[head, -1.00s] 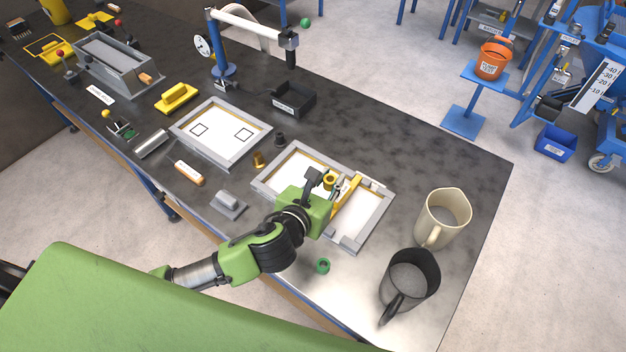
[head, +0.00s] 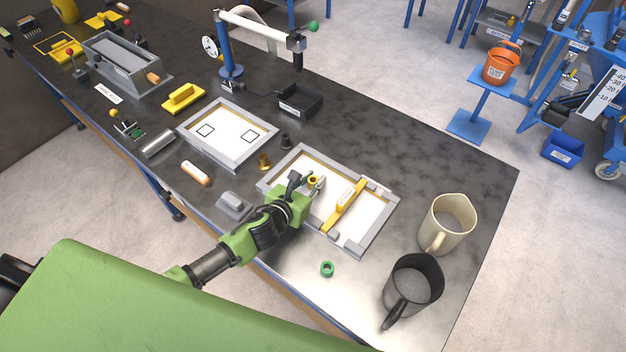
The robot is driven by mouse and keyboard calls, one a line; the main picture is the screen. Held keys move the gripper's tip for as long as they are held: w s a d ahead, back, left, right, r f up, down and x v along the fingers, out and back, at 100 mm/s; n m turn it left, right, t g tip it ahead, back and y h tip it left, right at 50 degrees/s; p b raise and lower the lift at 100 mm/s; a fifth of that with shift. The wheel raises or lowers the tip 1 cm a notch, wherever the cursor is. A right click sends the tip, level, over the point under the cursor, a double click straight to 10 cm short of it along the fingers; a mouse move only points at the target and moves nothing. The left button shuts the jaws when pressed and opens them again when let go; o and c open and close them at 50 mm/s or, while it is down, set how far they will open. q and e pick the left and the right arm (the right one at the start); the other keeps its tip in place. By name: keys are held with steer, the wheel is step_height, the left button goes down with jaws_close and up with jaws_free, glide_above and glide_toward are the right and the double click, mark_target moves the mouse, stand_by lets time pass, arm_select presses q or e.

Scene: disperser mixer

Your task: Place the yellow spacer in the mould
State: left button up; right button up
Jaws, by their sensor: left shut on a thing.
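The yellow spacer (head: 313,181), a small ring, is between the fingertips of my left gripper (head: 310,183). The gripper is shut on it, over the left part of a grey-framed mould (head: 384,220) with a white floor. I cannot tell whether the spacer touches the floor. A yellow bar (head: 345,205) lies across the mould, to the right of the spacer. My left gripper and wrist hide the mould's near left edge. My right gripper is not in view.
A green ring (head: 327,268) lies in front of the mould. A black mug (head: 413,281) and a cream mug (head: 447,222) stand to its right. A brass piece (head: 265,161) and a dark piece (head: 286,141) stand at its left, near another frame (head: 246,162).

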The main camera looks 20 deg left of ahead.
arm_select(q)
steer(key=shift+f, duration=0.1)
steer(key=o, duration=0.8)
steer(key=shift+s+r, duration=0.15)
steer(key=shift+r, duration=0.05)
steer(key=v, duration=1.1)
steer(key=shift+s+a+r+b, duration=0.1)
steer(key=shift+s+b, duration=0.2)
steer(key=shift+b, duration=0.05)
